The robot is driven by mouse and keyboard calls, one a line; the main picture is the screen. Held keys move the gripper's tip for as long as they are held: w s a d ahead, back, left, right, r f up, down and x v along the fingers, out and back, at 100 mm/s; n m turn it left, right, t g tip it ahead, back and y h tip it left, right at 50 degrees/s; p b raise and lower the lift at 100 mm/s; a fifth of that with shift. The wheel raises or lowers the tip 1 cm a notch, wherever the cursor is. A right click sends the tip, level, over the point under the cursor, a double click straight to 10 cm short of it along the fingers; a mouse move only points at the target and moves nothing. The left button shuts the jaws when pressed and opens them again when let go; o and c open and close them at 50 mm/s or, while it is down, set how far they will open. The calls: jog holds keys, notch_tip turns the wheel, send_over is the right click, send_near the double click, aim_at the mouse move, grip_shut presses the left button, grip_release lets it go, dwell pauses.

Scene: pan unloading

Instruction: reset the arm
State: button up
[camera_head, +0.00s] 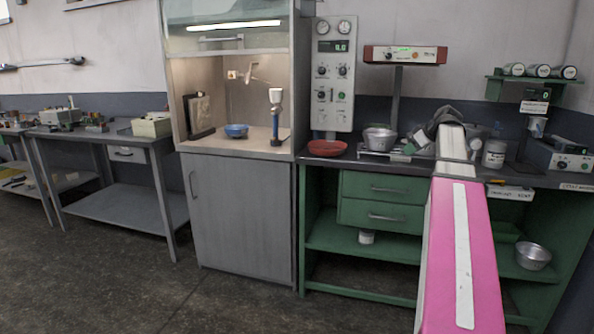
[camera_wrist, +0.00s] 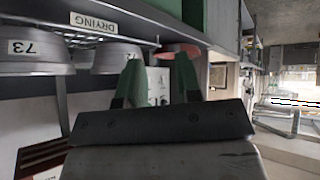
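My gripper (camera_wrist: 155,68) shows in the wrist view with its two green fingers apart. Nothing is visible between them. In the head view my pink and white arm reaches forward over the green bench (camera_head: 385,188), and its dark end is above the bench's right part. In the wrist view a metal pan labelled 73 (camera_wrist: 35,57) and another pan (camera_wrist: 110,57) show beyond the fingers, to the left.
A red bowl (camera_head: 327,148) sits at the bench's left end. A white jar (camera_head: 494,153) stands right of the arm. A metal pan (camera_head: 532,256) rests on the lower shelf. A fume hood with a blue bowl (camera_head: 236,131) stands left.

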jog(key=s+a+f+m+g+h, duration=0.1)
jog(key=s+a+f+m, duration=0.1)
jog(key=a+f, duration=0.5)
jog(key=s+a+f+m+g, duration=0.1)
jog(key=s+a+f+g, duration=0.15)
jog(key=f, duration=0.75)
jog(key=s+a+f+m+g+h, duration=0.1)
jog(key=s+a+f+m, duration=0.2)
jog(key=f, duration=0.6)
jog(key=s+a+f+m+g+h, duration=0.1)
jog(key=s+a+f, duration=0.4)
jog(key=s+f, duration=0.2)
jog(key=s+a+f+m+g+h, duration=0.1)
jog(key=s+a+f, duration=0.4)
jog(key=s+f, duration=0.3)
notch_tip(320, 180, down, 4)
jog(key=shift+s+a+r+g, duration=0.2)
jog(key=shift+a+r+g, duration=0.05)
jog(key=shift+a+g, duration=0.15)
